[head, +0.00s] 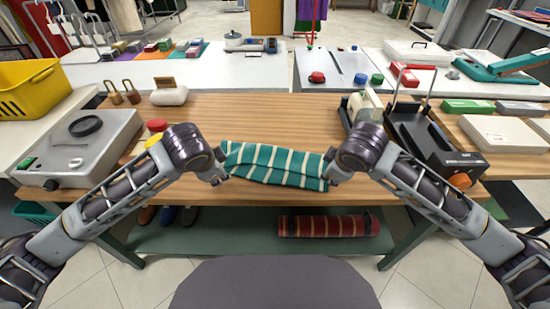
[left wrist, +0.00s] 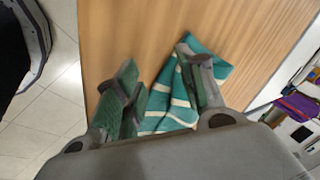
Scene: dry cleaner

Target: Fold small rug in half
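The small rug (head: 274,164), teal with cream stripes, lies at the front edge of the wooden table between my grippers. It forms a narrow band with uneven, layered-looking edges; how the layers lie underneath is unclear. My left gripper (head: 219,178) is at the rug's left end. In the left wrist view, its two fingers (left wrist: 157,92) are spread apart, with rug cloth (left wrist: 160,105) between and beneath them. My right gripper (head: 331,176) is at the rug's right end. Its fingers are too small and partly hidden to tell whether they are shut on the cloth.
The wooden table (head: 245,108) is clear behind the rug. A grey scale-like device (head: 80,150) stands left, and a black rack (head: 420,135) with an orange knob stands right. A rolled red striped rug (head: 328,225) lies on the green shelf (head: 240,236) below.

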